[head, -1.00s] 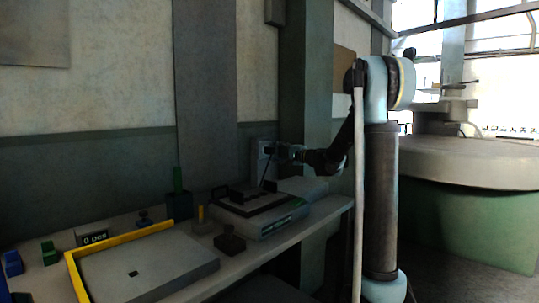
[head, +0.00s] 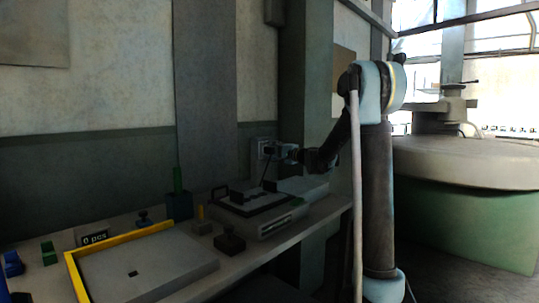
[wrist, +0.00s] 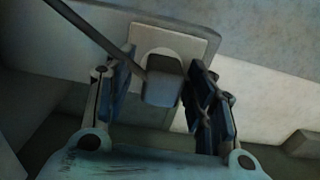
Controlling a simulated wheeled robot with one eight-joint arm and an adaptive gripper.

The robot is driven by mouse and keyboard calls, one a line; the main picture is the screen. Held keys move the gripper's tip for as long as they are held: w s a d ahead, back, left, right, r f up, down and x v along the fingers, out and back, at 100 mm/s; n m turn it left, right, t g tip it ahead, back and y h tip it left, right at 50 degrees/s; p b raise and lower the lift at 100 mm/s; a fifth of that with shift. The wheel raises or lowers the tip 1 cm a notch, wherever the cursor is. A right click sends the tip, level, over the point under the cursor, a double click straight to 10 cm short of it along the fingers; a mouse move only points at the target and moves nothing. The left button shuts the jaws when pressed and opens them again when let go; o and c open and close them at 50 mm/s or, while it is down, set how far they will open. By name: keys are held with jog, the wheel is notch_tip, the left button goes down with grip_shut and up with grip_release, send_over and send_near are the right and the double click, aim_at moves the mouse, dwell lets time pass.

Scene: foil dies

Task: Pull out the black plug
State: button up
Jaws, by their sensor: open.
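The dark plug (wrist: 163,82) sits in a pale wall socket plate (wrist: 201,42), its cord running off to the upper left in the wrist view. My gripper (wrist: 165,95) is open, with one blue-grey finger on each side of the plug. A gap shows between the plug and the right finger; the left finger is close to the plug and cord, and I cannot tell whether it touches. In the head view my gripper (head: 279,151) is at the socket plate (head: 259,143) and partly hides the plug.
Below the socket, a grey machine with a black frame (head: 258,210) stands on the bench (head: 268,252). A yellow-edged tray (head: 72,270), a dark knobbed block (head: 230,242) and small green and blue pieces lie further left. A green pillar (head: 304,80) stands right of the socket.

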aim_at(273, 151)
dwell(0.8)
grip_shut()
jog(key=shift+s+d, duration=0.2)
jog(key=shift+d, duration=0.05)
jog(key=shift+v, duration=2.7)
jog(key=shift+o, duration=0.4)
grip_release()
jog(key=shift+s, duration=0.1)
